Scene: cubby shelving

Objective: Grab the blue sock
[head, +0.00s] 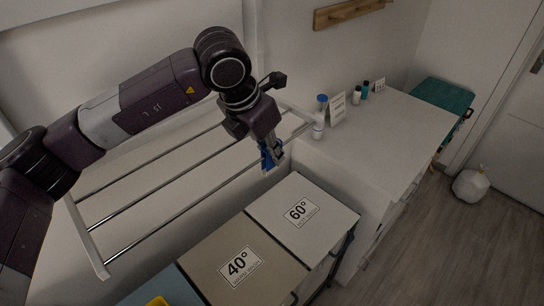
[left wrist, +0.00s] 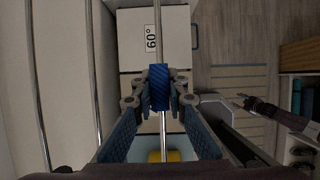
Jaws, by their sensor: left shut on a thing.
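The blue sock (left wrist: 158,88) is between the two fingers of my left gripper (left wrist: 159,95) in the left wrist view. It lies across a metal rod of the wall drying rack, and the rod shows above and below it. In the head view my left gripper (head: 270,152) points down near the right end of the rack, and a little of the blue sock (head: 266,158) shows at its fingers. The gripper is shut on the sock; the fingers hide part of it. A dark arm end, seemingly my right gripper (left wrist: 243,101), shows small in the left wrist view.
The drying rack (head: 103,267) has several rods along the wall. Below stand lidded bins marked 40° (head: 213,249) and 60° (head: 328,200). A white counter (head: 380,130) holds bottles (head: 319,118) and a sign (head: 337,107). Open floor (head: 445,240) lies at right.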

